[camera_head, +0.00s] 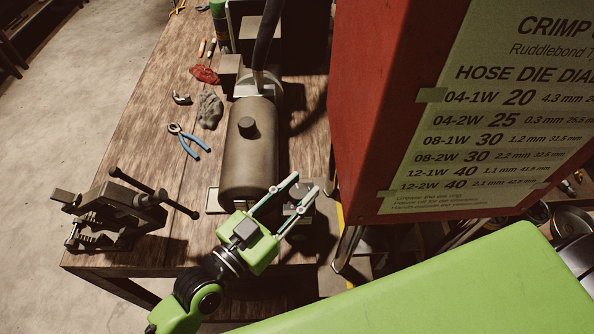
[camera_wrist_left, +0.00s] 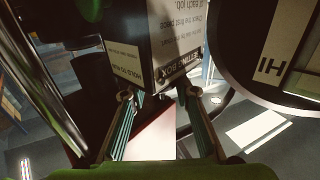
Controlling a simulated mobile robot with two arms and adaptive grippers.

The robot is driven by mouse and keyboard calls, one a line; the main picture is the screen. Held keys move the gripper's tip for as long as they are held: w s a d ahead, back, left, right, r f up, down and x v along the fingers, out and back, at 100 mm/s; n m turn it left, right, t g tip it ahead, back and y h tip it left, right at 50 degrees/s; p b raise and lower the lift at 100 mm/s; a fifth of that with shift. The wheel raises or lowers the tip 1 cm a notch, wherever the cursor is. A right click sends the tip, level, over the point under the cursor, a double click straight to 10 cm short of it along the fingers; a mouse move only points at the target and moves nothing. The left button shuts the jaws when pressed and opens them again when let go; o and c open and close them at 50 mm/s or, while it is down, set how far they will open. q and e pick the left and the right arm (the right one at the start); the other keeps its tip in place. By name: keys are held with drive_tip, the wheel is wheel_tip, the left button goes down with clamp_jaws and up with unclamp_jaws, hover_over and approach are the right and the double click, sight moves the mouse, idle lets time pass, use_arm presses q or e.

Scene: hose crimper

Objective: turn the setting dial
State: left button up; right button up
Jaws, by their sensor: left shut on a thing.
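My left gripper (camera_head: 304,185) reaches in beside the near end of the dark grey cylindrical crimper body (camera_head: 250,165), over a small grey part (camera_head: 300,196). In the left wrist view the two fingertips of the left gripper (camera_wrist_left: 157,95) stand apart in front of a dark box (camera_wrist_left: 170,45) with labels, one reading "...ETTING BOX". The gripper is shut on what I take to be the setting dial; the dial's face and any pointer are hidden. My right gripper is not in view.
A red cabinet (camera_head: 380,110) at right carries a hose die dial chart (camera_head: 500,120). On the wooden table (camera_head: 150,150) are blue-handled pliers (camera_head: 188,138), a grey rag (camera_head: 209,109), a red rag (camera_head: 205,75) and a vise (camera_head: 115,212). The table's left middle is fairly clear.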

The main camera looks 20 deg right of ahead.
use_arm(q)
drive_tip(key=n+t+y+p, duration=0.1)
drive_tip(key=p, duration=0.1)
drive_tip(key=n+t+y+p, duration=0.1)
drive_tip(key=t+p, duration=0.1)
drive_tip(key=shift+d+r+n, duration=0.1)
drive_tip(key=shift+r+n, duration=0.2)
drive_tip(key=shift+f+n+t+y+p, duration=0.1)
drive_tip(key=shift+n+t+y+p, duration=0.5)
drive_tip(key=shift+y, duration=0.2)
drive_tip(key=shift+f+n+t+y, duration=0.1)
drive_tip(key=shift+n+t+y, duration=0.45)
drive_tip(key=shift+y, duration=0.25)
drive_tip(key=o, duration=1.1)
drive_tip(key=shift+c, duration=0.2)
drive_tip(key=shift+o, duration=0.3)
drive_tip(key=shift+w+f, duration=0.1)
